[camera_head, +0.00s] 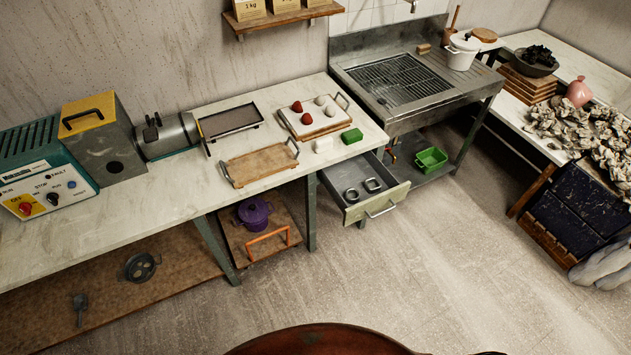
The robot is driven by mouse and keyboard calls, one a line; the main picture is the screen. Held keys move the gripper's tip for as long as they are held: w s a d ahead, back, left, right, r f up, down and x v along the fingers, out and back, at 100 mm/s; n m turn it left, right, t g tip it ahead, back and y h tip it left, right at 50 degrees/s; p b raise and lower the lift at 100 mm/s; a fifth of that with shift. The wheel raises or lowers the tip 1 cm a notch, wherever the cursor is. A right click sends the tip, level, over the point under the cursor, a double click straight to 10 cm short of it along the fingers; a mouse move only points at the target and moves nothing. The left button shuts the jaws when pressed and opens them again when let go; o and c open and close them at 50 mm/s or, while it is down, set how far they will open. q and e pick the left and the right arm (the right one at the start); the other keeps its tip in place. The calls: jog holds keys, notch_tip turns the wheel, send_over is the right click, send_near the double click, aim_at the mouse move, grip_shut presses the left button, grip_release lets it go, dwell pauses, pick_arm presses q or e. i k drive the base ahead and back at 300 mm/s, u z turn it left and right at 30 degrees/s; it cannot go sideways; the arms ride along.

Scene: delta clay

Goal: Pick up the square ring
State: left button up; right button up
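Two small dark metal rings lie side by side in the open drawer under the worktop, a left ring (346,196) and a right ring (367,187). Both have rounded outlines at this size, and I cannot tell surely which one is square. The drawer (398,190) is pulled out, with its handle (381,209) facing the floor area in front. Neither of my grippers is in view.
A green bin (431,159) stands under the sink. The floor before the drawer is clear.

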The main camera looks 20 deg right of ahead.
aim_at(372, 185)
jog(key=u, duration=1.2)
jog(key=i, duration=1.3)
jog(key=z, duration=2.15)
